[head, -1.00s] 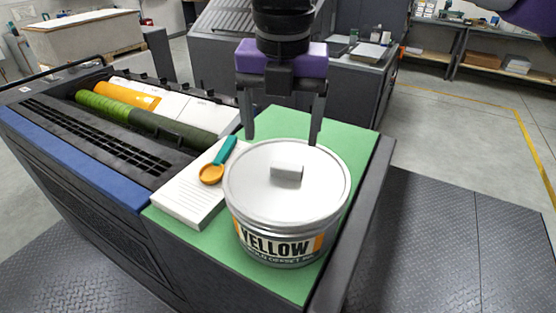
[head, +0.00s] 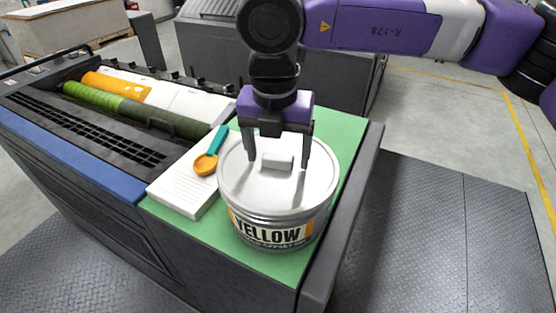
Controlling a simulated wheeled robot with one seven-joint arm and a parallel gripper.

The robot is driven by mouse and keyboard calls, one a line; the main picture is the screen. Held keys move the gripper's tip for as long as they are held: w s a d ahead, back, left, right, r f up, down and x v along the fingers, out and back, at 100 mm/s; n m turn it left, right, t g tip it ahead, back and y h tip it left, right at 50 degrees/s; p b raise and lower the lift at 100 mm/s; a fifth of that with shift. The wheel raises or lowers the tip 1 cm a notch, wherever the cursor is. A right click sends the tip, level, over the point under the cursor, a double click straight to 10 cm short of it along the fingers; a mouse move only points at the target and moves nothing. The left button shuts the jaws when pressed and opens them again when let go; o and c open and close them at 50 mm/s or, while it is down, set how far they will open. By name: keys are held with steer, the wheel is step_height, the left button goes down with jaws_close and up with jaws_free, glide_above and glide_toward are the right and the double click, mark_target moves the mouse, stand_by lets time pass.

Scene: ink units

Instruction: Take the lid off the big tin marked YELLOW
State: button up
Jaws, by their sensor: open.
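The big tin (head: 272,232) marked YELLOW stands upright on a green mat at the end of the press unit. Its round silver lid (head: 247,195) sits on top, with a small block-shaped handle (head: 277,160) in the middle. My gripper (head: 279,165) is open over the lid, fingers pointing down, one at each side of the handle. The fingertips look about level with the handle; I cannot tell whether they touch the lid. Nothing is between the fingers except the handle.
A paper pad (head: 185,190) with a teal and orange scoop (head: 211,152) lies left of the tin. The green mat (head: 338,130) is bare behind and right of it. Ink rollers (head: 130,109) are at the left. A dark rail (head: 345,215) edges the right side.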

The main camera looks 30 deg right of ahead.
steer(key=shift+c, duration=0.2)
steer(key=c, duration=1.5)
steer(key=shift+r, duration=0.1)
